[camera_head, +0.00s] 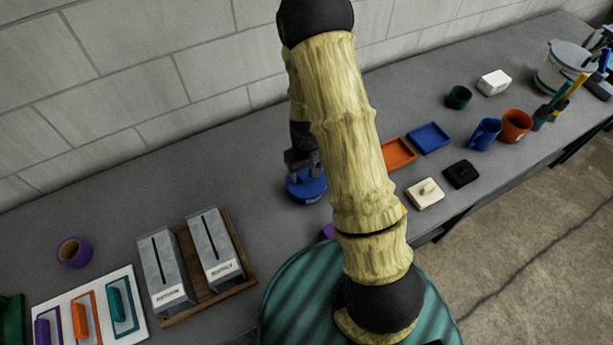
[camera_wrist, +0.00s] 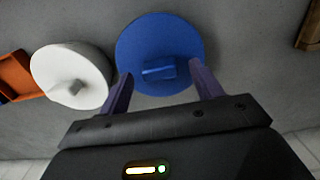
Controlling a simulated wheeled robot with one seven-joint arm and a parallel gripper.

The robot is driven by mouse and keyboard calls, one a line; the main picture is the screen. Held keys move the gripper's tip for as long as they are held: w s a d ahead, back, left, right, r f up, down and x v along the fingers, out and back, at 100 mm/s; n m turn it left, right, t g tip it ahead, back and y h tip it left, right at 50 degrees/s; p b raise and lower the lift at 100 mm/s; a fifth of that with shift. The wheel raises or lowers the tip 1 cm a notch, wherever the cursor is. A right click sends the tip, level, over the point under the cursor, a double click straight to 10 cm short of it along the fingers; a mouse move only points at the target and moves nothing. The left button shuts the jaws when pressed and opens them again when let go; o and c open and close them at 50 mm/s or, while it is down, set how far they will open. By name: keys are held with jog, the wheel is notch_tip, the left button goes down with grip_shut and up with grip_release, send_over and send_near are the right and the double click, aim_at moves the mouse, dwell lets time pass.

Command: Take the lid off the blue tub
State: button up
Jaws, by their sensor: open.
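The round blue tub (camera_head: 308,191) stands on the grey bench in the head view, partly behind my arm. In the wrist view its blue lid (camera_wrist: 145,40) is seen from above, with a raised bar handle (camera_wrist: 158,70) across its middle. The lid looks seated on the tub. My gripper (camera_head: 304,172) is directly above the tub. In the wrist view its two fingers (camera_wrist: 160,80) are apart, one on each side of the handle, with nothing gripped. I cannot tell whether the fingertips touch the lid.
A round white lidded tub (camera_wrist: 72,90) stands close left of the blue one in the wrist view. An orange tray (camera_head: 397,154), blue tray (camera_head: 429,138) and small cream block (camera_head: 424,194) lie right of my arm. Grey slotted boxes (camera_head: 165,272) stand front left.

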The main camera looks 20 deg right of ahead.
aim_at(306, 175)
jog(key=shift+f, duration=0.6)
jog(key=c, duration=1.1)
jog(key=shift+o, duration=0.2)
jog(key=shift+r, duration=0.1)
notch_tip(306, 175, up, 10)
jog(key=b, duration=0.2)
